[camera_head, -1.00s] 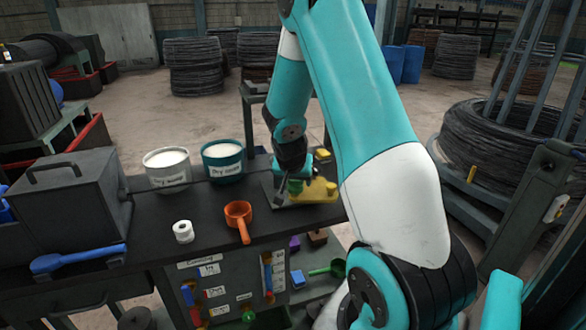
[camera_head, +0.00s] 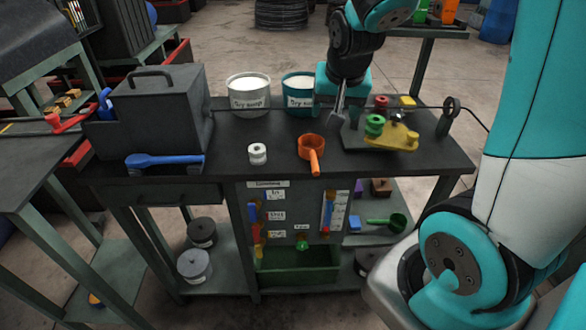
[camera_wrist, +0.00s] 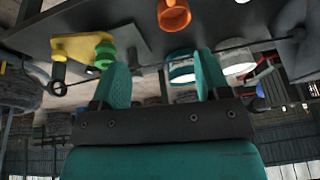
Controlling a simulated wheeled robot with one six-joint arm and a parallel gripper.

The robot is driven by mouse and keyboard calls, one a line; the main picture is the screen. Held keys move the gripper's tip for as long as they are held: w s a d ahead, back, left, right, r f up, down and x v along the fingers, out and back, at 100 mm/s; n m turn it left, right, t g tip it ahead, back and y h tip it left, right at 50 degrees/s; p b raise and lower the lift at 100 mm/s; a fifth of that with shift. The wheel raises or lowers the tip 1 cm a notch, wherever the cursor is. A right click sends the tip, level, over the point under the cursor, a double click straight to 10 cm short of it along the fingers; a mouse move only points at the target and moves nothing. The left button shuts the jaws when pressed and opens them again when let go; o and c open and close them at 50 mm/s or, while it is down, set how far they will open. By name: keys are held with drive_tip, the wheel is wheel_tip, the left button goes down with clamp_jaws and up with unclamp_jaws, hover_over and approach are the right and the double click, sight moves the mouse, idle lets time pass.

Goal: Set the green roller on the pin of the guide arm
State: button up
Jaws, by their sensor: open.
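The green roller (camera_head: 374,125) stands upright at the left end of the yellow guide arm (camera_head: 392,138), on a dark plate on the bench. Both also show in the wrist view, the roller (camera_wrist: 104,55) against the yellow arm (camera_wrist: 80,47). I cannot tell whether the roller sits on a pin. My gripper (camera_head: 337,118) is left of the roller in the head view, apart from it. In the wrist view my gripper (camera_wrist: 163,78) has its two teal fingers wide apart, with nothing held between them.
A red spool (camera_head: 381,103) and a yellow block (camera_head: 407,101) are behind the roller. An orange scoop (camera_head: 311,148), a white roll (camera_head: 257,154) and two soap buckets (camera_head: 249,95) (camera_head: 298,93) stand on the bench. A grey box (camera_head: 150,110) is at left.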

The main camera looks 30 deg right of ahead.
drive_tip(key=s+a+r+n+g+y, duration=0.2)
drive_tip(key=s+a+n, duration=0.5)
drive_tip(key=a, duration=0.4)
drive_tip(key=s+a+r+n+g+y, duration=0.2)
drive_tip(key=s+a+r+n+y, duration=0.1)
drive_tip(key=s+a+n, duration=0.4)
drive_tip(key=s+a+y, duration=0.1)
drive_tip(key=s+a, duration=0.2)
drive_tip(key=a, duration=0.2)
drive_tip(key=shift+s+a, duration=0.25)
drive_tip(key=shift+a, duration=0.05)
drive_tip(key=shift+w, duration=0.1)
